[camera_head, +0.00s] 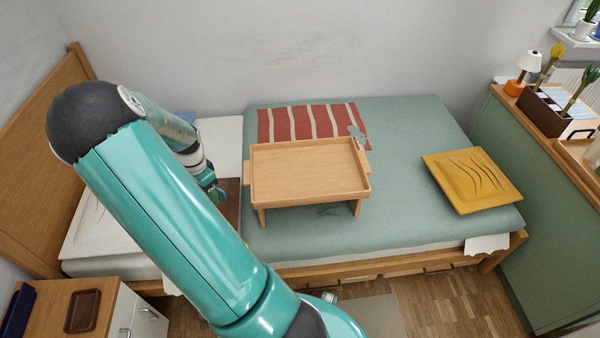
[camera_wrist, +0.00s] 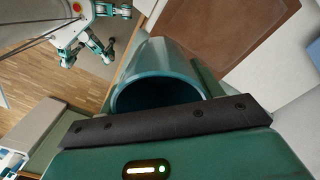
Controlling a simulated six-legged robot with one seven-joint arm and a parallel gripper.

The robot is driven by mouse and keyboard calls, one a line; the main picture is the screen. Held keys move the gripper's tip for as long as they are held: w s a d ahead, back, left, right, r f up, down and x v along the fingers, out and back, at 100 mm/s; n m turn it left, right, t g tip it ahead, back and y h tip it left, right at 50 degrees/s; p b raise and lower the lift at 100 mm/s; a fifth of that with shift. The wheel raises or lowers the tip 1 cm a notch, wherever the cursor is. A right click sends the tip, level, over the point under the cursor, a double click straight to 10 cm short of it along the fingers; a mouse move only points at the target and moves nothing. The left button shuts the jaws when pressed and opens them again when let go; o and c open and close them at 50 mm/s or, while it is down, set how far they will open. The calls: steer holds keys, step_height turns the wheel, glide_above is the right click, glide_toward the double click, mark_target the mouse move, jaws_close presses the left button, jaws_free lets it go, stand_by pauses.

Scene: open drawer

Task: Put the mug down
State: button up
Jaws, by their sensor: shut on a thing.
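A teal mug (camera_wrist: 160,62) shows in the wrist view, with its round open mouth facing the camera. My gripper (camera_wrist: 165,118) is shut on the mug; its dark finger bar crosses in front of the mug's near rim. In the head view my gripper (camera_head: 212,186) is at the left part of the bed, over or beside a brown panel (camera_head: 231,205). The mug is mostly hidden there behind my arm. The brown panel also shows beyond the mug in the wrist view (camera_wrist: 235,40). I cannot tell whether the mug touches anything below it.
A wooden bed tray (camera_head: 305,172) on legs stands on the green bed (camera_head: 410,130), right of my gripper. A striped red cloth (camera_head: 290,124) lies behind it, and a yellow cushion (camera_head: 470,182) lies at the right. A nightstand (camera_head: 110,310) stands at the lower left.

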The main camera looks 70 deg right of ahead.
steer(key=s+d+r+m, duration=0.3)
steer(key=s+d+m, duration=1.05)
steer(key=s, duration=0.35)
steer(key=w+d+f, duration=0.1)
steer(key=d+f, duration=0.2)
steer(key=d, duration=0.1)
steer(key=w+d+f, duration=0.2)
steer(key=d+f, duration=0.1)
steer(key=d, duration=0.1)
steer(key=w+d+f, duration=0.1)
steer(key=d+f, duration=0.3)
steer(key=shift+w+d, duration=0.1)
steer(key=shift+w, duration=0.05)
steer(key=shift+d+f, duration=0.1)
steer(key=shift+f, duration=1.55)
steer(key=shift+f, duration=0.15)
steer(key=o, duration=1.2)
